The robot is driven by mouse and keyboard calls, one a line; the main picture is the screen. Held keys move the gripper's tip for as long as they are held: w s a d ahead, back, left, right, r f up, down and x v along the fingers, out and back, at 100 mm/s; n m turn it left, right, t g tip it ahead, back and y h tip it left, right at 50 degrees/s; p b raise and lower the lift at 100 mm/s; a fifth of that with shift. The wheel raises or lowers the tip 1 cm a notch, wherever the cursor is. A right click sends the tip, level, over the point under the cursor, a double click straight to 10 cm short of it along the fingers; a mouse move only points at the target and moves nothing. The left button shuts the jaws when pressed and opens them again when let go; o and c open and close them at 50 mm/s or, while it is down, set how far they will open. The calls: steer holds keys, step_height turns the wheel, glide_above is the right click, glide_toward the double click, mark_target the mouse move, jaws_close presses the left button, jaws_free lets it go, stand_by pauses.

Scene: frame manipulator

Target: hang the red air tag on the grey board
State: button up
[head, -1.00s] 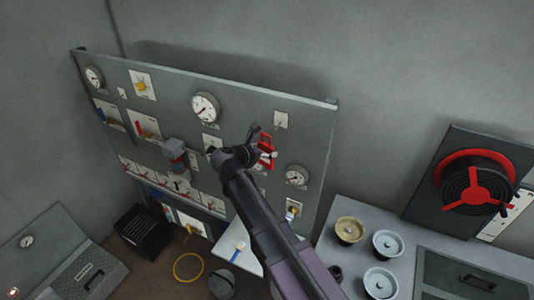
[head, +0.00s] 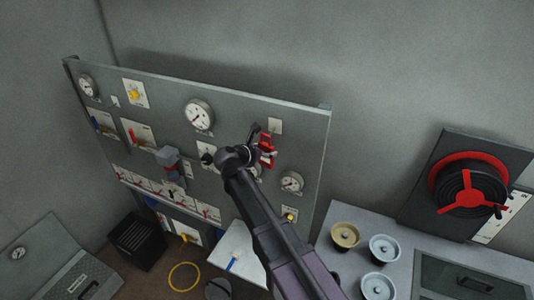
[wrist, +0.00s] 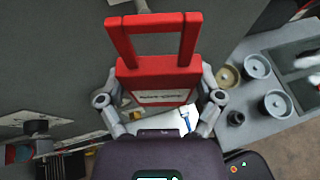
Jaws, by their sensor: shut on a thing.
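The red air tag (head: 266,150) is a red block with an open rectangular loop on top. It also shows large in the wrist view (wrist: 158,76), upright with its loop up and a white label on its face. My gripper (wrist: 159,100) is shut on its body, one finger on each side. The grey board (head: 240,112) stands along the wall, with gauges and switches. The tag is in front of its right part, just below a small white plate (head: 275,126). I cannot tell whether the tag touches the board. My arm hides part of the board's lower right.
A grey counter (head: 410,262) with several round knobs stands right of the board. A black panel with a red wheel (head: 474,190) is at the far right. A black box (head: 138,238) and a yellow ring (head: 184,277) are on the floor at lower left.

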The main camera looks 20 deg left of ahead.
mark_target(277, 144)
steer(key=shift+w+d+f+b, duration=0.1)
steer(key=shift+w+f+b, duration=0.1)
steer(key=shift+w, duration=0.6)
steer(key=shift+w+f+b, duration=0.15)
steer(key=shift+w, duration=0.6)
steer(key=shift+w+d+f+b, duration=0.1)
steer(key=shift+w+f+b, duration=0.1)
steer(key=shift+w, duration=0.6)
steer(key=o, duration=0.7)
